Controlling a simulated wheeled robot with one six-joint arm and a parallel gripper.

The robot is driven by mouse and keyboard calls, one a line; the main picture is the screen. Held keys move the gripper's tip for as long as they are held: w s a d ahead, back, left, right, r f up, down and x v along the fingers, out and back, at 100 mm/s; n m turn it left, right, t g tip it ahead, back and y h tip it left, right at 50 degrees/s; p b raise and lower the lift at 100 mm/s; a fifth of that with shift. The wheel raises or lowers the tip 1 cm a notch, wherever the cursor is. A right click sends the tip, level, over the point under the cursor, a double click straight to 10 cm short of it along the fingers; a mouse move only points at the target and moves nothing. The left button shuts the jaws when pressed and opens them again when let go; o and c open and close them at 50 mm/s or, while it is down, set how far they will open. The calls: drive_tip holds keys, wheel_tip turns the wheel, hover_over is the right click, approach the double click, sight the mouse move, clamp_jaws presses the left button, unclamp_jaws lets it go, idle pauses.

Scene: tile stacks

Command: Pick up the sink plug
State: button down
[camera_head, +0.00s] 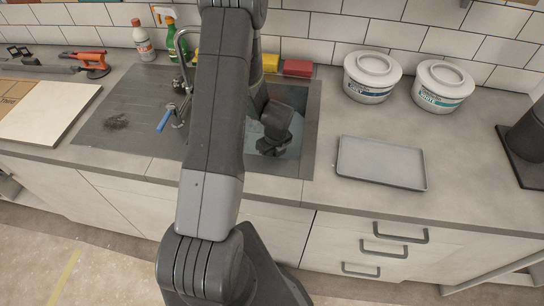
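I cannot make out the sink plug; the sink basin (292,97) is partly hidden behind my arm. My gripper (270,149) is low over or inside the basin, pointing down. Its fingers are dark and small, so I cannot tell whether they are open, shut or touching anything. The water or basin floor around it looks grey-blue.
A tap (181,95) with a blue handle stands left of my arm. A dark tangled patch (115,121) lies on the drainboard (95,138). A grey tray (381,164) and two white tubs (371,76) (441,86) stand right. Bottles (143,43) and sponges (297,68) line the back.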

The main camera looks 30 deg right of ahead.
wheel_tip(320, 180, up, 9)
drive_tip(key=shift+r+b, duration=0.1)
drive_tip(key=shift+b, duration=0.3)
idle(1.1)
